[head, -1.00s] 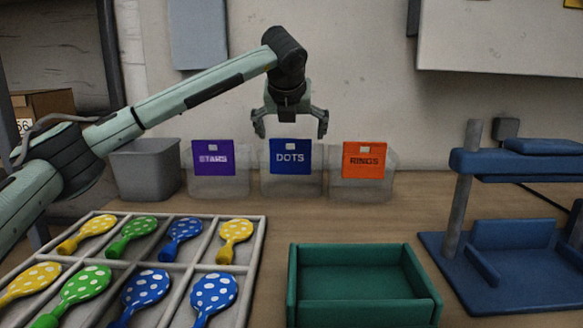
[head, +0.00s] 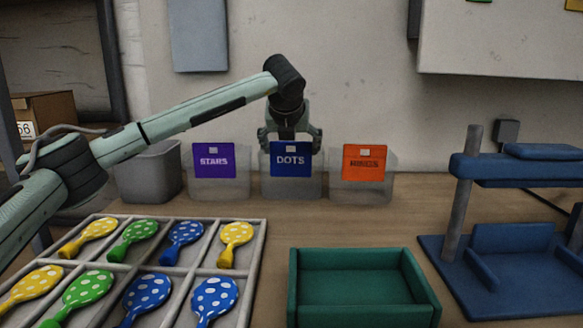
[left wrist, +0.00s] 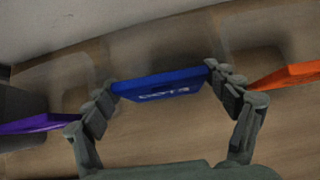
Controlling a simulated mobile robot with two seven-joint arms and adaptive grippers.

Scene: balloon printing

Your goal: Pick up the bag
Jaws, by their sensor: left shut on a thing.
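Three bags stand in clear bins in a row at the back of the table: a purple STARS bag (head: 214,161), a blue DOTS bag (head: 290,160) and an orange bag (head: 364,163). My left gripper (head: 290,147) is over the middle bin, pointing down, shut on the top of the blue bag. In the left wrist view the blue bag (left wrist: 160,84) lies between the two fingers, with the purple bag (left wrist: 38,123) to the left and the orange bag (left wrist: 288,76) to the right. My right gripper is not in view.
A grey bin (head: 147,172) stands left of the clear bins. A divided tray (head: 262,245) of spotted balloons is at front left, a green open box (head: 362,290) at front centre. A blue press (head: 510,265) stands at the right. Table between bins and green box is clear.

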